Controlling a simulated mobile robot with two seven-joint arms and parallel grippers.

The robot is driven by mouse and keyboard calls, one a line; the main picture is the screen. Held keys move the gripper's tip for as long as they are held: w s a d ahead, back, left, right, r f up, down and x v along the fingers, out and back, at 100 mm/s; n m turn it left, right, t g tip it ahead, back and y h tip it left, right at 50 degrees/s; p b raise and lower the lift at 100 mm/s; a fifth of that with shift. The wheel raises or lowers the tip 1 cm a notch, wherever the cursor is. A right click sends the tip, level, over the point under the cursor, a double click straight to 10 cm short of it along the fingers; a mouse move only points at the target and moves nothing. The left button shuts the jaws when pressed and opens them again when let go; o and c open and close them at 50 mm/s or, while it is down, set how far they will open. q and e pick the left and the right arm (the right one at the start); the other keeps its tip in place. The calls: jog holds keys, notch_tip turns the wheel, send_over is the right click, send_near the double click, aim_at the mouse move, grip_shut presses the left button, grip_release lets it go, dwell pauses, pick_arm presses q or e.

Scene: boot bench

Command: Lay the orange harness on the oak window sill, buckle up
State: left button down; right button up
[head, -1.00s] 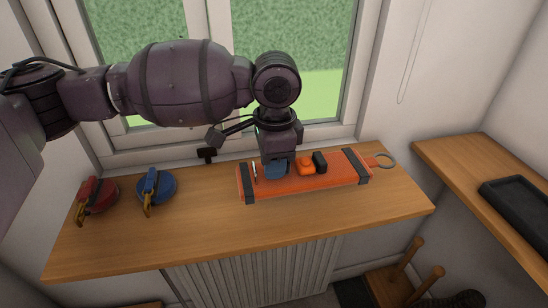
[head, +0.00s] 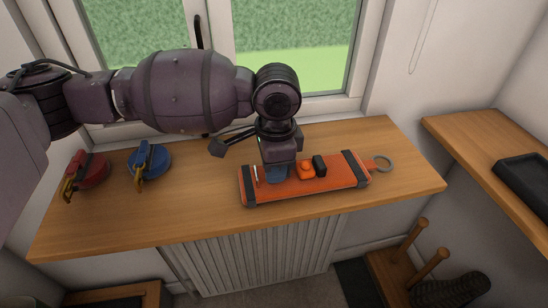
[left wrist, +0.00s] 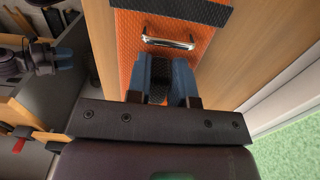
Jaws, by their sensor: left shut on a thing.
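The orange harness (head: 330,182) is a flat strip with dark bands near its ends, a grey ring at its right end, and an orange-and-black buckle (head: 307,169) facing up. My left gripper (head: 277,175) comes down from above and is shut on the harness left of the buckle. In the left wrist view, its blue-grey fingers (left wrist: 162,82) close over a dark part beside a metal bar on the orange harness (left wrist: 185,48). The harness shows over the oak window sill (head: 200,215); whether it touches the wood is unclear.
A red round item (head: 88,170) and a blue one (head: 150,161), both with brass clips, lie on the sill's left. A wooden shelf (head: 470,145) with a black tray (head: 530,180) stands right. Below are a radiator (head: 260,255), a pegged rack (head: 400,265) and a dark boot (head: 450,290).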

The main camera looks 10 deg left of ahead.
jog(key=shift+s+f, duration=0.1)
jog(key=shift+s, duration=0.2)
pick_arm(q)
jog(key=c, duration=0.9)
grip_release()
jog(key=shift+f, duration=0.1)
pick_arm(e)
jog(key=shift+w, duration=0.2)
pick_arm(q)
jog(key=shift+r, duration=0.25)
notch_tip(320, 180, up, 10)
jog(key=shift+d+r+p, duration=0.15)
jog(key=shift+p, duration=0.85)
pick_arm(e)
jog(key=shift+s+d+r, duration=0.1)
jog(key=shift+s+r, duration=0.05)
jog(key=shift+r, duration=0.6)
pick_arm(q)
jog(key=shift+s, duration=0.1)
pick_arm(e)
jog(key=shift+s, duration=0.1)
